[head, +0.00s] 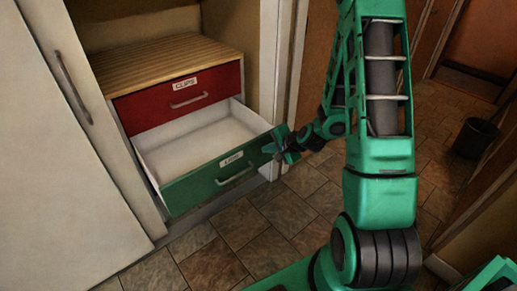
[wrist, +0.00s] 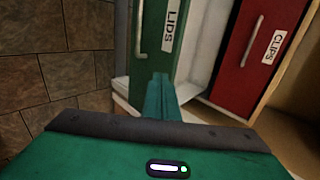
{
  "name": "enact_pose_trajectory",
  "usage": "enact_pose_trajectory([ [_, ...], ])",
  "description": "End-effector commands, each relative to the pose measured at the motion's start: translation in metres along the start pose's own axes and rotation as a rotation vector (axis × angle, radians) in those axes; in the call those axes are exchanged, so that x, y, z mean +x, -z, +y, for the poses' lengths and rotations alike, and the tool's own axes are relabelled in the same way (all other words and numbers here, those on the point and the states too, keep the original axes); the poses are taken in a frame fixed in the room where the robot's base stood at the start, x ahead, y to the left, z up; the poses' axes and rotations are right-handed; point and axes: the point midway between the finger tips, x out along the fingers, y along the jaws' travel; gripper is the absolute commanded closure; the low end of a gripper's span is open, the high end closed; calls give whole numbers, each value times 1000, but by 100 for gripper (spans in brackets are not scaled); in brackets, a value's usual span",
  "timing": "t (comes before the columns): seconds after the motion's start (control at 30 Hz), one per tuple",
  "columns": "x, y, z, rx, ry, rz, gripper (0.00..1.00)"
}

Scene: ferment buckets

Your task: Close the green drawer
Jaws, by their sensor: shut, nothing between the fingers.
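The green drawer (head: 222,178) is pulled out from the low wooden-topped chest, and its white inside shows empty. Its front has a pale bar handle and a label, which reads LIDS in the wrist view (wrist: 176,48). My gripper (head: 275,147) is shut and empty at the right end of the green front. In the wrist view its shut fingers (wrist: 160,92) lie over the lower end of the drawer front. I cannot tell whether they touch it. The red drawer (head: 182,98), labelled CLIPS, is above the green one and shut.
The chest (head: 165,62) stands in an alcove with a white door (head: 70,130) at left and a white frame post at right. Tiled floor (head: 225,250) in front is clear. A dark bin (head: 475,138) stands far right.

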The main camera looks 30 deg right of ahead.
Motion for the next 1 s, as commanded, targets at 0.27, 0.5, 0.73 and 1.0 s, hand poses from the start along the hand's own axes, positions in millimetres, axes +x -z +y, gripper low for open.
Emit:
enact_pose_trajectory([
  [0.27,46,-1,1,-4,-2,-3,100],
  [0.5,91,-1,1,-6,-2,-2,100],
  [0.73,113,-1,-20,-6,0,-1,100],
  [1.0,121,0,-27,-4,-2,-1,100],
])
